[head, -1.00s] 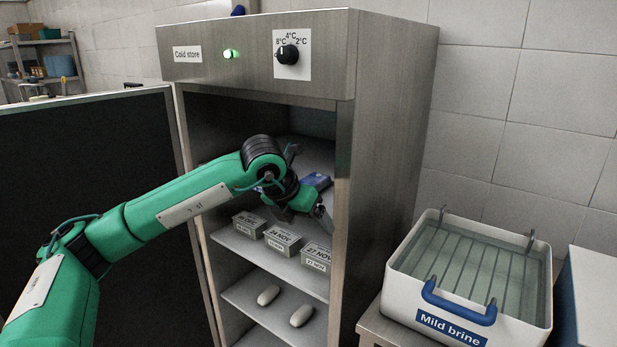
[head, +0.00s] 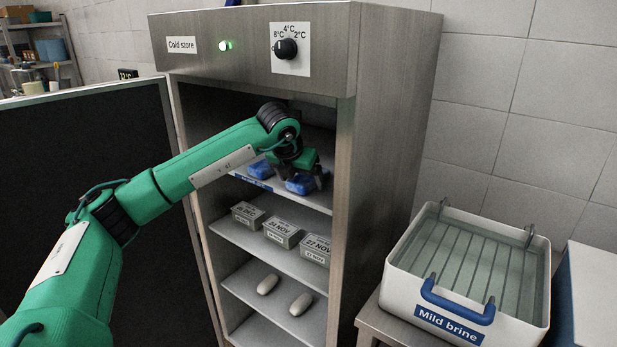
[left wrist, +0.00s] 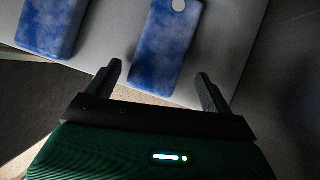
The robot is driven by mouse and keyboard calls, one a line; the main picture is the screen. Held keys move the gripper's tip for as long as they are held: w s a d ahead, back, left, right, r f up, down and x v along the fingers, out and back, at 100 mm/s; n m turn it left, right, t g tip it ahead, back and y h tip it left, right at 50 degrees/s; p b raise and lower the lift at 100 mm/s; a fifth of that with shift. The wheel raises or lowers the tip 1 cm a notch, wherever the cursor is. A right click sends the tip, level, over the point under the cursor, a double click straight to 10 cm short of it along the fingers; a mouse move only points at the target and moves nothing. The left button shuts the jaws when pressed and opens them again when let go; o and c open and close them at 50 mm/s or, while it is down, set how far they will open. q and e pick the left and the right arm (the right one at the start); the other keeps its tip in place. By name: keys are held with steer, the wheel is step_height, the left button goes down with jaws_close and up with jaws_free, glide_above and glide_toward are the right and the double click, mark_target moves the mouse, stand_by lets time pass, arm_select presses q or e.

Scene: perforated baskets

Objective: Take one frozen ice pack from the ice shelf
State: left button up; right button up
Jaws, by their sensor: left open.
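Two blue ice packs lie on the upper shelf (head: 318,199) of the open cold store (head: 390,120). One pack (head: 261,169) is on the left and one (head: 300,184) on the right, under my left gripper (head: 312,180). In the left wrist view, the right pack (left wrist: 168,45) with a pale round spot is ahead of the open fingers (left wrist: 160,82), its near end close to the gap between them. The other pack (left wrist: 52,25) is at the upper left. The fingers are empty. My right gripper is not in view.
Dated boxes (head: 282,232) stand on the shelf below, and two pale oval objects (head: 267,284) lie lower down. The cabinet's right side wall is close to my gripper. The open door (head: 90,200) is at left. A brine tub (head: 470,270) stands at right.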

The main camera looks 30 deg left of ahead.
mark_target(306, 177)
arm_select(q)
steer(key=w, duration=0.3)
steer(key=shift+a+r+p, duration=0.1)
steer(key=shift+a+p, duration=0.05)
steer(key=shift+p, duration=0.25)
steer(key=shift+w+f, duration=0.2)
steer(key=shift+f, duration=0.1)
steer(key=shift+w+f+p, duration=0.1)
steer(key=shift+f+p, duration=0.15)
steer(key=shift+p, duration=0.05)
steer(key=shift+f, duration=0.1)
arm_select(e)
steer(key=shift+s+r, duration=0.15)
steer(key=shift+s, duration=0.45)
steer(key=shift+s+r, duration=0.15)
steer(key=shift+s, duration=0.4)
arm_select(q)
steer(key=c, duration=1.1)
steer(key=shift+c, duration=0.9)
